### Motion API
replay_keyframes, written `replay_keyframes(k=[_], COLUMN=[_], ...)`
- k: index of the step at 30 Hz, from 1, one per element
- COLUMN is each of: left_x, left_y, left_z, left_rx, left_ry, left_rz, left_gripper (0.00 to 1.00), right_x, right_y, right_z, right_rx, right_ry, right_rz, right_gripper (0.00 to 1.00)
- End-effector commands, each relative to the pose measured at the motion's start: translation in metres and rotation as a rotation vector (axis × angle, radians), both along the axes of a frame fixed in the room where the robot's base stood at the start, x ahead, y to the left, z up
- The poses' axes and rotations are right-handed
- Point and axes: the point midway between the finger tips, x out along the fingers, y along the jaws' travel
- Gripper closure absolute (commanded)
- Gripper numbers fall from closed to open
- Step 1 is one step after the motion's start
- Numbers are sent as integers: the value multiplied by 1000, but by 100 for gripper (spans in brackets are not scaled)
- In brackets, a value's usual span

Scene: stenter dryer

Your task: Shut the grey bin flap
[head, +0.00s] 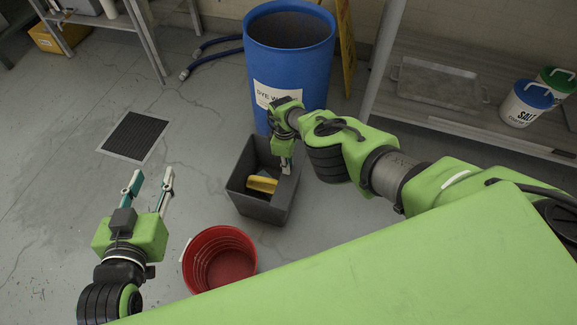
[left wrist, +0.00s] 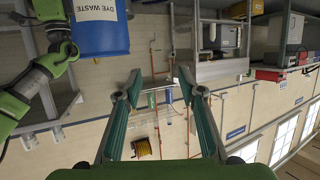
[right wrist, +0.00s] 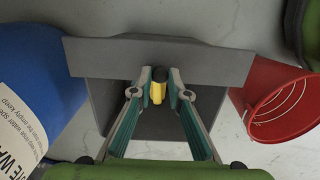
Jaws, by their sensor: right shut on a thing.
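The grey bin (head: 262,208) stands on the floor in front of the blue drum, its top open in the head view. A wide grey panel (right wrist: 105,58), which looks like its flap, runs across the top of the right wrist view. My right gripper (right wrist: 160,76) reaches down to this panel, at the bin's right side in the head view (head: 286,168). Its fingertips close on a small dark knob (right wrist: 160,73); I cannot tell whether the knob belongs to the flap. A yellow thing (head: 261,184) lies inside the bin. My left gripper (head: 152,187) is open and empty, left of the bin.
The blue dye waste drum (head: 290,60) stands close behind the bin. A red bucket (head: 221,262) stands in front, to its left. A shelf (head: 480,130) with a metal tray and salt tubs is at the right. Floor around the drain grate (head: 135,136) is clear.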

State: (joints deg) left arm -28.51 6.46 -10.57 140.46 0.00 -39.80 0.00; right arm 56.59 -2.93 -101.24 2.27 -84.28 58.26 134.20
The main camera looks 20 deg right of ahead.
Motion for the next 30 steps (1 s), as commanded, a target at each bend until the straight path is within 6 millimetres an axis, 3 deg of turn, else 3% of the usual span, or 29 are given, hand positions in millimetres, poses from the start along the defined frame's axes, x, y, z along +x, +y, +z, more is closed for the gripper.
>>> replay_keyframes(k=[1, 6, 15, 21, 30], left_x=[6, 17, 8, -2, -9], left_y=[-4, -14, -21, -21, -21], left_z=[10, 62, 135, 162, 175], left_rx=[-16, -77, -163, -200, -217], left_ry=[-67, -303, -636, -765, -829], left_rz=[-4, -20, -39, -46, -49], left_gripper=[64, 64, 64, 64, 64], right_x=[-3, -2, -1, 0, 0], right_y=[8, 9, 10, 10, 10], right_z=[-6, -6, -6, -5, -4], right_rx=[4, -18, -50, -63, -70], right_ry=[14, 29, 51, 58, 61], right_rz=[5, 4, 3, 2, 1], right_gripper=[100, 100, 100, 100, 100])
